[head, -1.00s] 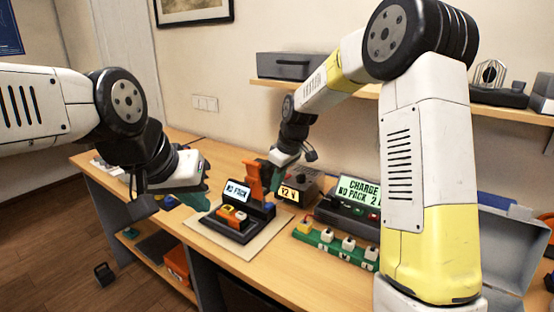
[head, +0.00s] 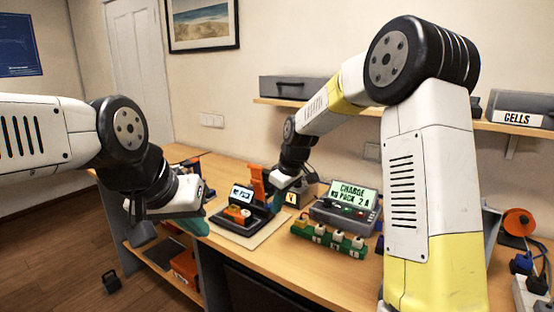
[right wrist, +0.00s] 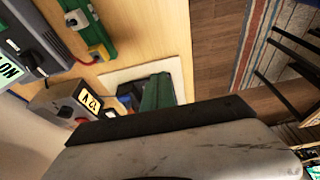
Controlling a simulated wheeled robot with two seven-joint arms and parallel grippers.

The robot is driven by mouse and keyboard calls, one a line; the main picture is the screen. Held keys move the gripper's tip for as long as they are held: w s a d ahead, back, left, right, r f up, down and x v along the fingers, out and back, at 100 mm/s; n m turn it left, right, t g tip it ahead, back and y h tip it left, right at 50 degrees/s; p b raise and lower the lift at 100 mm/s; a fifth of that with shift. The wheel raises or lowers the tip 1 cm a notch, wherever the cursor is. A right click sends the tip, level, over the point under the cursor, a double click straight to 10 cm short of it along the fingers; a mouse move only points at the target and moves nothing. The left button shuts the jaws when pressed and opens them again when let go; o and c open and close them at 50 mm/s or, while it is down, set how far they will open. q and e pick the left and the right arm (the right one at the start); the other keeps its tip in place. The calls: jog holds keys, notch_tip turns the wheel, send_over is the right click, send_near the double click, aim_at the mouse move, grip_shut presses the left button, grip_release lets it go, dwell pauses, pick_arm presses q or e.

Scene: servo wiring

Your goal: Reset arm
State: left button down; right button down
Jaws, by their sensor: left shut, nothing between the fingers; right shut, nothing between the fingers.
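My left gripper (head: 198,226) hangs in front of the bench's left part, shut and empty, its teal fingers pointing down and right. My right gripper (head: 278,182) is over the bench, close to the orange upright (head: 257,180) of a black device; I cannot tell whether it touches. It is shut and empty. In the right wrist view its green finger (right wrist: 157,92) shows above the pale mat (right wrist: 120,73).
A charger with a lit sign (head: 352,197) and a green strip with several white plugs (head: 330,238) stand right of the mat. A small grey box with a yellow display (head: 302,193) is behind. An orange spool (head: 518,222) is at the far right. A shelf (head: 330,108) runs along the wall.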

jog(key=s+d+r+m+t, duration=0.2)
jog(key=s+d+r+m, duration=0.3)
jog(key=s+d+r, duration=0.55)
jog(key=s+d+m+t, duration=0.1)
jog(key=s+m, duration=0.1)
jog(key=s, duration=0.6)
jog(key=s+d+r+m+t, duration=0.1)
jog(key=s+d+m, duration=0.1)
jog(key=s, duration=0.6)
jog(key=shift+s+d+m+h, duration=0.25)
jog(key=shift+s+m+h, duration=0.1)
jog(key=shift+m, duration=0.35)
jog(key=shift+r, duration=0.15)
